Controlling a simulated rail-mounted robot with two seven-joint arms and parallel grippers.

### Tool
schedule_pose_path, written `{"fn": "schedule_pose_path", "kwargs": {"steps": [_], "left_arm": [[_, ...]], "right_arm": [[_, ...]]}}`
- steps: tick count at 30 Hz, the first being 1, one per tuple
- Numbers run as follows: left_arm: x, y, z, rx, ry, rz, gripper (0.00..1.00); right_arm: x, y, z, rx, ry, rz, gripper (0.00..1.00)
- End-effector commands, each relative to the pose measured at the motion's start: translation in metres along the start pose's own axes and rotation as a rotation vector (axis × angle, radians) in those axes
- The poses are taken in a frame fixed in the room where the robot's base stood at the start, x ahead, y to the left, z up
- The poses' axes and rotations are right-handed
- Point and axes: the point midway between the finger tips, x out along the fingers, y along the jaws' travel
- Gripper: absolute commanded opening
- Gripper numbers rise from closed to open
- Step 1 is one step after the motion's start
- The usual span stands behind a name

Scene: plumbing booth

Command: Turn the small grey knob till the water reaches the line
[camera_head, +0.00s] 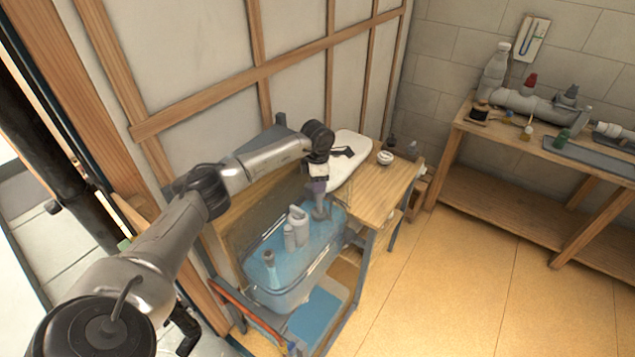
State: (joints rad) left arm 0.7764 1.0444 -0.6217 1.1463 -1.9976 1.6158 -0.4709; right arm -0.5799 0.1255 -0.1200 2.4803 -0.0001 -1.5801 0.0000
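A grey pipe assembly (528,103) lies along the bench at the right. A red knob (530,80) and a small grey knob (571,91) stand on top of it. A pale panel with a blue tube (532,38) hangs on the wall behind; its water level and line are too small to read. My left gripper (320,211) points down over the clear tub on the left table, far from the knobs. I cannot tell whether its fingers are apart or hold something. My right gripper is out of view.
The clear tub (283,302) holds pale bottles (297,228). A white board (349,160) and a small white round item (385,157) lie on the left table (392,190). The right bench (470,128) carries small bottles and a grey tray (590,158). The floor between is clear.

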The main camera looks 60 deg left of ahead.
Motion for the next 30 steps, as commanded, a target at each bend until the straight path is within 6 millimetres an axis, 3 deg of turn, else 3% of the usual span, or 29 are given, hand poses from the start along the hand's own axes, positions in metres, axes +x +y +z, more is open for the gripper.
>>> {"fn": "schedule_pose_path", "kwargs": {"steps": [10, 22, 30], "left_arm": [[0.0018, 0.0000, 0.0002, 0.000, -0.001, 0.000, 0.38], [0.0015, -0.0001, 0.0003, 0.000, -0.001, 0.000, 0.00], [0.0006, -0.0001, 0.0003, -0.011, -0.001, 0.000, 0.00]], "right_arm": [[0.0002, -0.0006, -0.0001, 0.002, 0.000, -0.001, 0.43], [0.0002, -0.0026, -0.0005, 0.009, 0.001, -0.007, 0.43], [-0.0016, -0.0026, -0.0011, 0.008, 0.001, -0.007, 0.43]]}}
